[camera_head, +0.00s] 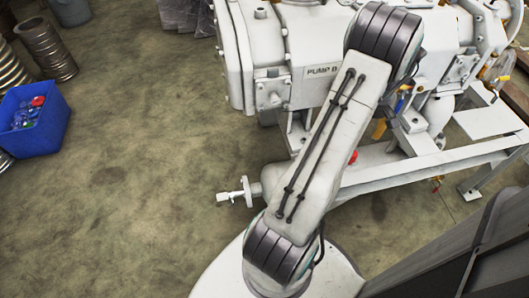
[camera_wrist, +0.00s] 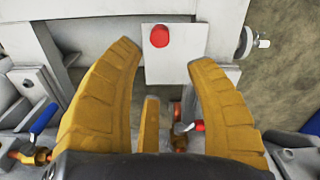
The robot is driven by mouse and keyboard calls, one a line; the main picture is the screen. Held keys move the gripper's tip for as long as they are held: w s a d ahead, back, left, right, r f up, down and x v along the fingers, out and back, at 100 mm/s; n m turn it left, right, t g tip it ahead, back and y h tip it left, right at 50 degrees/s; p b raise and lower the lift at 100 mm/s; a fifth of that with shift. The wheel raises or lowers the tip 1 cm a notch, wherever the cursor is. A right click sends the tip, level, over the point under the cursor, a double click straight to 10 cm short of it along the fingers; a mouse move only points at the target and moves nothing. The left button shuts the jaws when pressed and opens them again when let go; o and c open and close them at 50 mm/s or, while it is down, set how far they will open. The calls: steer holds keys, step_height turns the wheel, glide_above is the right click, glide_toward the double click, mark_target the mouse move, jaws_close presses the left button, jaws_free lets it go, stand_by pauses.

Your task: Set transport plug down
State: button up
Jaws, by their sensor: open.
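A small red plug (camera_wrist: 159,36) rests on a flat white plate (camera_wrist: 180,66) in the wrist view. A red spot, likely the same plug, shows beside my arm in the head view (camera_head: 353,157). My gripper (camera_wrist: 163,55) has yellow fingers spread wide, with nothing between them. The plug lies just beyond the fingertips, between their lines, and no finger visibly touches it. In the head view my arm hides much of the gripper.
The white pump (camera_head: 262,55) marked "PUMP B" and its frame (camera_head: 415,172) surround my arm. A blue bin (camera_head: 40,137) with coloured caps stands at the left, near metal cylinders (camera_head: 45,48). A red-tipped lever (camera_wrist: 198,125) is near the fingers.

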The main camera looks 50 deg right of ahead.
steer(key=w+a+r+n, duration=0.1)
steer(key=w+a+r, duration=0.4)
steer(key=w+a, duration=0.45)
steer(key=w+a+r+n, duration=0.1)
steer(key=w+a+r, duration=0.4)
steer(key=w+a, duration=0.45)
steer(key=s+a+r+n+t, duration=0.1)
steer(key=s+a, duration=0.2)
steer(key=a, duration=0.9)
steer(key=s+a+r+n+t, duration=0.1)
steer(key=s+a+r, duration=0.1)
steer(key=a, duration=1.1)
steer(key=shift+s+a+r, duration=0.15)
steer(key=shift+s+a, duration=0.1)
steer(key=shift+s, duration=0.35)
steer(key=shift+r, duration=0.15)
